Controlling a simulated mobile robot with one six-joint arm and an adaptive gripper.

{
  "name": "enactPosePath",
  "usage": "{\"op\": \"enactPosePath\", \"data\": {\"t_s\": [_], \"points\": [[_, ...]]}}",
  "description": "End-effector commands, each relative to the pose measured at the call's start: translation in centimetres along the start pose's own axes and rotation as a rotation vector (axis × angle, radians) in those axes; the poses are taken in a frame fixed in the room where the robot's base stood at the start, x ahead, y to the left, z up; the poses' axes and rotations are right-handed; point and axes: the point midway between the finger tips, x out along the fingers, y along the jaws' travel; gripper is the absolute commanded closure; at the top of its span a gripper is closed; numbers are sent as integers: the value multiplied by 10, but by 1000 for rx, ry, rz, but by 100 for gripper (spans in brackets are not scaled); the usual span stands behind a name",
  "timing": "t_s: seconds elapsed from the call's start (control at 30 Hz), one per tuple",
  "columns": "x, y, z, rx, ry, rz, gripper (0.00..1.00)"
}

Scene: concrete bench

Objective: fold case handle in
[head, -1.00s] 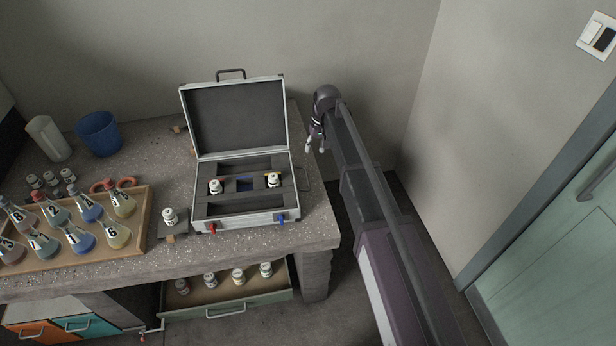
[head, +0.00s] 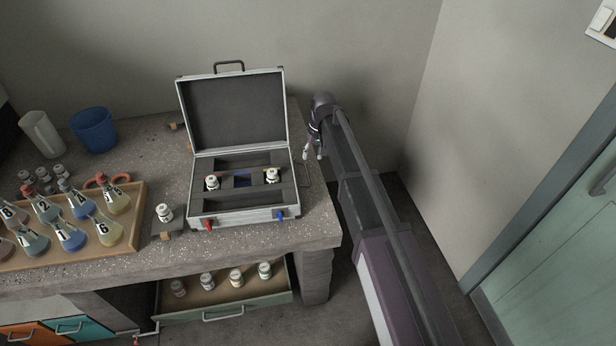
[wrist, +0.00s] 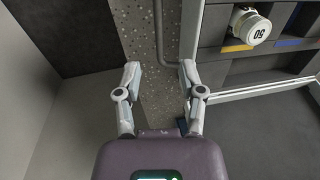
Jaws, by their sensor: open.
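The silver case (head: 238,218) stands open on the bench, its lid (head: 232,110) raised. A thin grey side handle (head: 306,172) sticks out from the right side of its base. In the wrist view this handle (wrist: 158,30) runs down from the top edge and bends right towards the case (wrist: 265,88). A dark handle (head: 229,66) stands up on the lid's top edge. My gripper (head: 313,153) is just right of the case, near the side handle. In the wrist view my gripper (wrist: 160,75) is open and empty, the handle's bend lying between and beyond its fingertips.
In the case sit two white vials (head: 212,182) (head: 272,175). Red (head: 209,224) and blue (head: 281,214) latches are on its front. A flask tray (head: 135,222) stands left. An open drawer (head: 225,308) holds several vials. The bench's right edge and the wall are close to my arm.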

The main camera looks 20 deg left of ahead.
Motion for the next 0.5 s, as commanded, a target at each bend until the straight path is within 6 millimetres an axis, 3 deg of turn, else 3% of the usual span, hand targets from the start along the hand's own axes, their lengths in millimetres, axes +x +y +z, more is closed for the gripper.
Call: {"op": "enactPosePath", "data": {"t_s": [0.5], "points": [[44,1,0,1,0,0,49]]}}
